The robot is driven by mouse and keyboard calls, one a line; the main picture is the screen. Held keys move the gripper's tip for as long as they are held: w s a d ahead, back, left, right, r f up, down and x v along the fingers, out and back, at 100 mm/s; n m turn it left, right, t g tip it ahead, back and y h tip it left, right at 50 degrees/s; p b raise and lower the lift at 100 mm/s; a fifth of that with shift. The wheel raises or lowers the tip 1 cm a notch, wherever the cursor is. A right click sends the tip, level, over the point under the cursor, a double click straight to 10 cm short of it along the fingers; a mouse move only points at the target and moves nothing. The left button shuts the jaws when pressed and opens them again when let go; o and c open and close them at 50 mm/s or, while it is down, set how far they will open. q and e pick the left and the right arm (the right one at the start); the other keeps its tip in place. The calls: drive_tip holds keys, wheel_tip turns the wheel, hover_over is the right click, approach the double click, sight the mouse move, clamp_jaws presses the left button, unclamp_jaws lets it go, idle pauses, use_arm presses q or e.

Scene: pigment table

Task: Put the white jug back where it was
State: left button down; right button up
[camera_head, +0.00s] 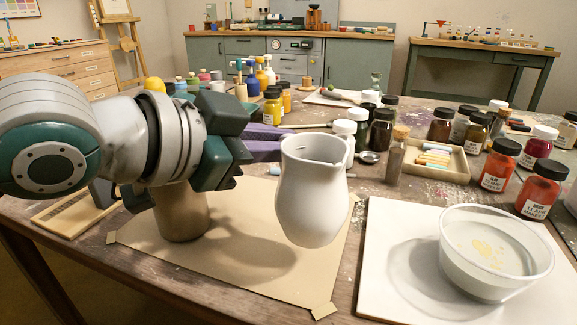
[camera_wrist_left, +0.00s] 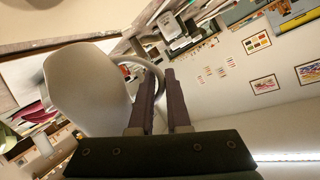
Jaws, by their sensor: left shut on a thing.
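The white jug (camera_head: 312,195) hangs upright in the air over the tan sheet (camera_head: 240,290) taped to the table. A soft shadow lies on the sheet below and left of it. My left gripper (camera_head: 280,133) comes in from the left behind the jug, with its purple fingers shut on the jug's handle. In the left wrist view, the handle (camera_wrist_left: 133,66) passes at the fingers (camera_wrist_left: 160,80) and the jug's pale body (camera_wrist_left: 85,90) fills the left side. The grip itself is partly hidden by the jug in the head view. My right gripper is not in view.
A brown cylinder (camera_head: 181,218) stands on the sheet's left part, below my arm. A clear bowl (camera_head: 495,255) of liquid sits on a white board (camera_head: 395,225) at the right. Several pigment jars and a chalk tray (camera_head: 459,172) stand behind. The sheet's front is clear.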

sight(282, 177)
use_arm(q)
drive_tip(key=shift+f+b, duration=0.75)
drive_tip(key=shift+f, duration=1.35)
drive_tip(key=shift+f, duration=0.1)
drive_tip(key=c, duration=0.9)
unclamp_jaws()
